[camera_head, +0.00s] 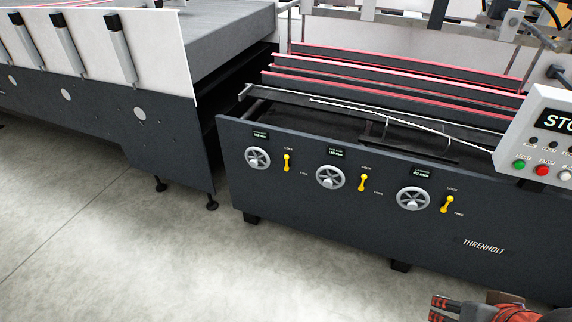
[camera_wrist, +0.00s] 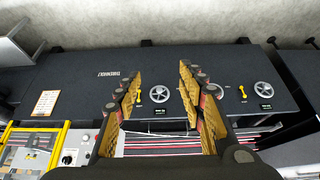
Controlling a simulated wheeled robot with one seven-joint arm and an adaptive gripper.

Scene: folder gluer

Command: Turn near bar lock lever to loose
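Three yellow lock levers sit on the dark front panel in the head view: left (camera_head: 287,162), middle (camera_head: 363,182) and right (camera_head: 447,204). Each stands roughly upright beside a grey handwheel, with small labels above and to its lower right. I cannot read which one is the near bar's. My gripper (camera_head: 455,306) shows at the bottom right of the head view, in front of and below the panel. In the upside-down wrist view my gripper (camera_wrist: 159,76) is open and empty. One yellow lever (camera_wrist: 139,97) shows between its fingers, farther off; another lever (camera_wrist: 242,92) shows right of them.
Handwheels (camera_head: 257,158), (camera_head: 330,177) and (camera_head: 413,198) sit left of the levers, with small displays above. A control box (camera_head: 540,145) with coloured buttons juts out at the right. Red-edged bars (camera_head: 400,85) lie behind the panel. The floor (camera_head: 130,260) in front is clear.

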